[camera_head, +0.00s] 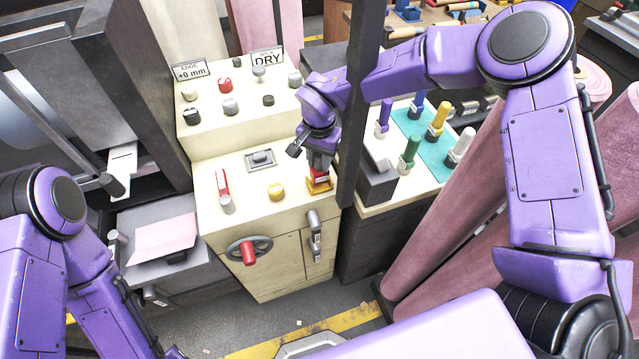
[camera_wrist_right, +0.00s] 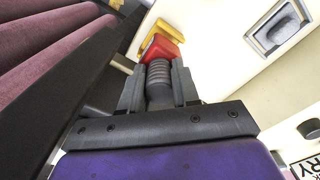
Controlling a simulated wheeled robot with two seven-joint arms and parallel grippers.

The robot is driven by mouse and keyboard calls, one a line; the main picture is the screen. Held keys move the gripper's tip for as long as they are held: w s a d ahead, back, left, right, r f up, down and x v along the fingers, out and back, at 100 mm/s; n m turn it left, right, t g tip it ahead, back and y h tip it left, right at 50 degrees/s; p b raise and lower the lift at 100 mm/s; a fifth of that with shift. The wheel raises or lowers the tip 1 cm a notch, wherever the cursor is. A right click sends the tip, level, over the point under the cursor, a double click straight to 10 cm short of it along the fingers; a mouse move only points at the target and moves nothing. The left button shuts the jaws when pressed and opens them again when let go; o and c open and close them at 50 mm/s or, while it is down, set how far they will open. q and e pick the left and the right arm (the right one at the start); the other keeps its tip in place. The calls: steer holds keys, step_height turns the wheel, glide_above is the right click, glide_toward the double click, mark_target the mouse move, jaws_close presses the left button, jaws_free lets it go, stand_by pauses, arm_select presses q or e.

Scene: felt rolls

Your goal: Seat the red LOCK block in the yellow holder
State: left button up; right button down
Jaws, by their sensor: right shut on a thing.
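The red LOCK block (camera_head: 320,174) is at the yellow holder (camera_head: 319,186) on the right edge of the cream console's lower top. In the right wrist view the red block (camera_wrist_right: 163,48) shows beyond my fingers, with the yellow holder (camera_wrist_right: 147,35) just past it. My right gripper (camera_head: 318,150) is above the holder, shut on the block's grey ribbed grip (camera_wrist_right: 158,75). The block overlaps the holder in both views; I cannot tell whether it is fully down in it. My left arm (camera_head: 60,230) shows at the left, but its gripper is out of view.
The cream console (camera_head: 245,165) carries a yellow knob (camera_head: 276,191), a red lever (camera_head: 222,184) and a handwheel (camera_head: 248,249). A dark post (camera_head: 357,100) stands close right of my right gripper. Pink rolls (camera_head: 450,200) lean at the right.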

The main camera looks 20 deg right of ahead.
steer(key=shift+f+b, duration=0.65)
steer(key=shift+f, duration=0.65)
stand_by(1.3)
steer(key=c, duration=0.8)
jaws_free()
steer(key=shift+o, duration=0.2)
step_height(320, 180, up, 11)
steer(key=shift+f+b, duration=0.2)
steer(key=shift+b, duration=1.05)
